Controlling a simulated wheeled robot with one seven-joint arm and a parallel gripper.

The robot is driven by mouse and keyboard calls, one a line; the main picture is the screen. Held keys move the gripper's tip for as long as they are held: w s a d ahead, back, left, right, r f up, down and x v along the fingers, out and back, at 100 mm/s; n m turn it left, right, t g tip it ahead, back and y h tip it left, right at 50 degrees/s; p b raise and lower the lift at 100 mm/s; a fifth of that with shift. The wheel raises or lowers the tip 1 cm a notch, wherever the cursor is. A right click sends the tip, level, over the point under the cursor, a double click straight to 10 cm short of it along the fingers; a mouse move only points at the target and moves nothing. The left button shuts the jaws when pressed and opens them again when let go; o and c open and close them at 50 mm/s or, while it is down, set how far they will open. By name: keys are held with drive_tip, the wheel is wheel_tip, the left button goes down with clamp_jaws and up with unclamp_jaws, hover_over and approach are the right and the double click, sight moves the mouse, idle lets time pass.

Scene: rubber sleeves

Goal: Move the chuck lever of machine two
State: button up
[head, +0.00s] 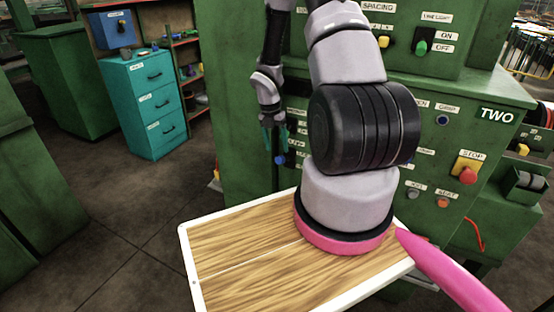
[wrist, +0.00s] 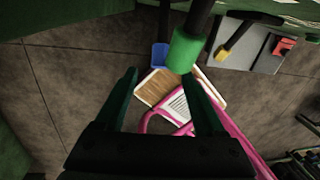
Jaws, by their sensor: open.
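Machine two (head: 500,93) is the green machine marked "TWO", behind my arm in the head view. My gripper (head: 275,142) is at the left part of its front panel, its dark green fingers pointing down. In the wrist view my gripper (wrist: 158,75) is open, with nothing held between its fingers. A green cylindrical handle (wrist: 186,52) on a dark rod is just beyond the right fingertip, and a blue-tipped part (wrist: 160,55) is seen beyond the gap. A blue knob (head: 280,160) shows just under the gripper. I cannot read which one is labelled the chuck lever; my arm hides part of the panel.
A red stop button (head: 467,166) on a yellow base, a blue knob (head: 442,119) and a green on/off switch (head: 421,47) are on the panel's right side. A teal drawer cabinet (head: 148,103) stands at the left. The floor (head: 110,220) between is clear.

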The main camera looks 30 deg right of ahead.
sight(279, 157)
drive_tip(key=f, duration=0.4)
drive_tip(key=s+f, duration=0.1)
drive_tip(key=f, duration=0.2)
drive_tip(key=shift+d, duration=0.4)
clamp_jaws()
idle(1.0)
